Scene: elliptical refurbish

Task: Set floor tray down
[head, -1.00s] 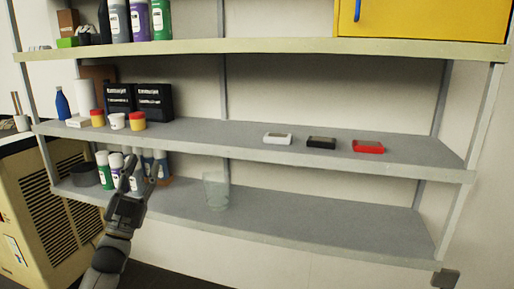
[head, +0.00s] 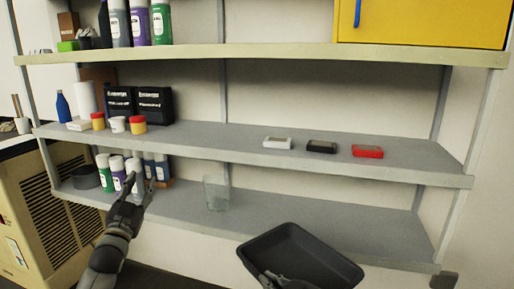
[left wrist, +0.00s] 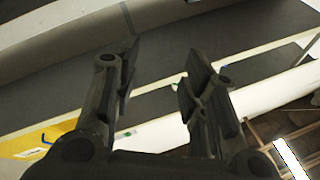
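A black rectangular tray (head: 305,255) shows at the bottom right of the head view, in front of the lower shelf. It is tilted, with its open side facing me. My right gripper (head: 275,280) is at the tray's near left edge, cut by the frame's bottom; its fingers appear to be at the rim, but I cannot see how they close. My left gripper (head: 141,188) is in front of the lower shelf at the left, with its fingers apart and empty. In the left wrist view its two fingers (left wrist: 158,85) are spread with nothing between them.
The lower shelf (head: 330,210) has free room right of a clear glass (head: 216,192). Several bottles (head: 118,172) stand at its left. The middle shelf holds white (head: 277,143), black (head: 321,146) and red (head: 367,151) small items. A beige vented unit (head: 40,215) stands at the left.

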